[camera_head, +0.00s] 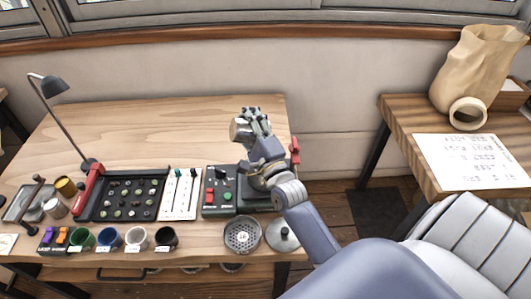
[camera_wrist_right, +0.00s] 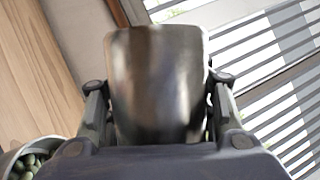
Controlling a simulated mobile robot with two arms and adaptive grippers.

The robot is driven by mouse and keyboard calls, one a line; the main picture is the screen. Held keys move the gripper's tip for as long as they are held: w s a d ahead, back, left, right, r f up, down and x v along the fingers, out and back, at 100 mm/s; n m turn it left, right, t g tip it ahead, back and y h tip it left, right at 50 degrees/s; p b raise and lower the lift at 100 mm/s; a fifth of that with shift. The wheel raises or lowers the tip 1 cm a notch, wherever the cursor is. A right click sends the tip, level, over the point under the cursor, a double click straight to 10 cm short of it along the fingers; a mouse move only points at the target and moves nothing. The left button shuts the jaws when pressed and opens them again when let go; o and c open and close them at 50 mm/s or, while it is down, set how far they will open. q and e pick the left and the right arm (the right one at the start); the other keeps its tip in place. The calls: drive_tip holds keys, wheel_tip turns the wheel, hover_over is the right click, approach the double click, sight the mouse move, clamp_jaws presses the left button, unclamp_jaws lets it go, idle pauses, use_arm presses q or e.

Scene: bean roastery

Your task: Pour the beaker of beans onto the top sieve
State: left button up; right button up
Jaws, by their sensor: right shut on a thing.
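My right gripper (camera_head: 252,121) is shut on a shiny metal beaker (camera_head: 240,132), held in the air above the back of the bench's right part. In the right wrist view the beaker (camera_wrist_right: 158,85) sits between the two fingers; its contents are not visible. The beaker looks tilted in the head view. A round perforated sieve (camera_head: 242,235) lies at the bench's front edge. A dark machine base (camera_head: 262,202) stands below my right arm, which hides much of what is on it. My left gripper is not in view.
A control box (camera_head: 220,190) with red and green switches stands left of the base. A round lid (camera_head: 282,236) lies right of the sieve. A bean tray (camera_head: 127,196), several cups and a lamp (camera_head: 53,86) fill the left. In the wrist view, a vessel of greenish beans (camera_wrist_right: 28,162) shows.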

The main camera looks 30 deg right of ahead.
drive_tip(key=shift+d+r+m+h, duration=0.15)
drive_tip(key=shift+d+m+h, duration=0.2)
drive_tip(key=shift+m, duration=0.45)
idle(1.2)
drive_tip(key=f+n, duration=0.1)
drive_tip(key=n, duration=0.1)
drive_tip(key=a+f+n+y+b, duration=0.1)
drive_tip(key=n, duration=0.1)
drive_tip(key=a+f+n+y, duration=0.1)
drive_tip(key=n, duration=0.1)
drive_tip(key=shift+w+a+g+y, duration=0.25)
drive_tip(key=shift+w+g, duration=0.05)
drive_tip(key=shift+w, duration=0.05)
drive_tip(key=w+a+f+n+g+h+p, duration=0.1)
drive_tip(key=w+a+f+n+g+p, duration=0.1)
drive_tip(key=a+f+n+g+p, duration=0.4)
wheel_tip(320, 180, down, 5)
drive_tip(key=n, duration=1)
drive_tip(key=shift+w+a+p, duration=0.15)
drive_tip(key=shift+a+p, duration=0.25)
